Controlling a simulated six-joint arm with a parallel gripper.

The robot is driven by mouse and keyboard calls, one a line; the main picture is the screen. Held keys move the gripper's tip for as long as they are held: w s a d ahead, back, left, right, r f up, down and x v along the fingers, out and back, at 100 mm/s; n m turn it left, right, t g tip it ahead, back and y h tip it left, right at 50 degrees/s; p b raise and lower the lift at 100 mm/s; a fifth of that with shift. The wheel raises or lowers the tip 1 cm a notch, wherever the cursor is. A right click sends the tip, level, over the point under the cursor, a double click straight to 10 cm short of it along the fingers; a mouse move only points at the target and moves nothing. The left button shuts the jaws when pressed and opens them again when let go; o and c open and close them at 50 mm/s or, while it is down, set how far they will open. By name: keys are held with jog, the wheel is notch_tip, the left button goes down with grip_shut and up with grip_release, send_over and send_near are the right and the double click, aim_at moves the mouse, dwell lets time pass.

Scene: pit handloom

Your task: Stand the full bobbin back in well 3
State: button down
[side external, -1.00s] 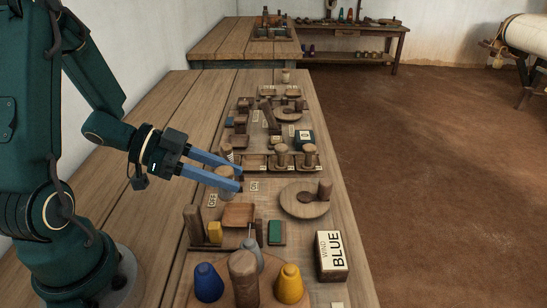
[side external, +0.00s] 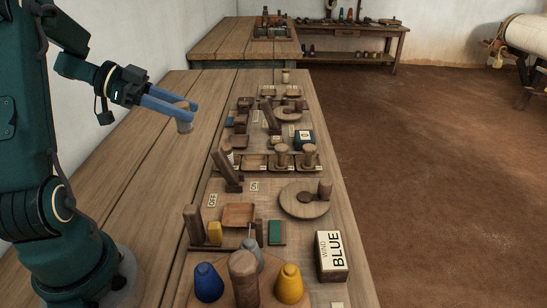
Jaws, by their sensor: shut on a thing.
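My gripper (side external: 193,107) is above the left part of the table, to the left of the row of wells. The row of wells (side external: 267,169) runs across the middle of the table. Wooden bobbins stand in its two right wells (side external: 282,158) (side external: 309,157). The well second from left (side external: 255,161) looks empty. A pale bobbin (side external: 229,154) shows at the left end, partly hidden. I cannot read well numbers.
A tilted wooden lever (side external: 226,170) stands in front of the wells' left end, near OFF and ON labels. A round wooden plate (side external: 304,201), a BLUE box (side external: 332,255) and blue and yellow cones (side external: 209,283) (side external: 289,284) stand nearer. The table's left side is clear.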

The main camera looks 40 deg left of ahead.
jog(key=w+a+f, duration=0.2)
jog(key=w+a, duration=0.2)
jog(key=w, duration=0.2)
jog(key=shift+m+g, duration=0.3)
jog(key=x, duration=0.4)
jog(key=s+x, duration=0.1)
jog(key=x, duration=0.4)
jog(key=d+f+x, duration=0.1)
jog(key=x, duration=0.3)
jog(key=shift+s+d+f, duration=0.1)
jog(key=shift+d+f, duration=0.05)
jog(key=shift+d, duration=0.15)
jog(key=shift+f, duration=1.95)
jog(key=shift+c, duration=2.4)
grip_release()
jog(key=shift+f, duration=0.15)
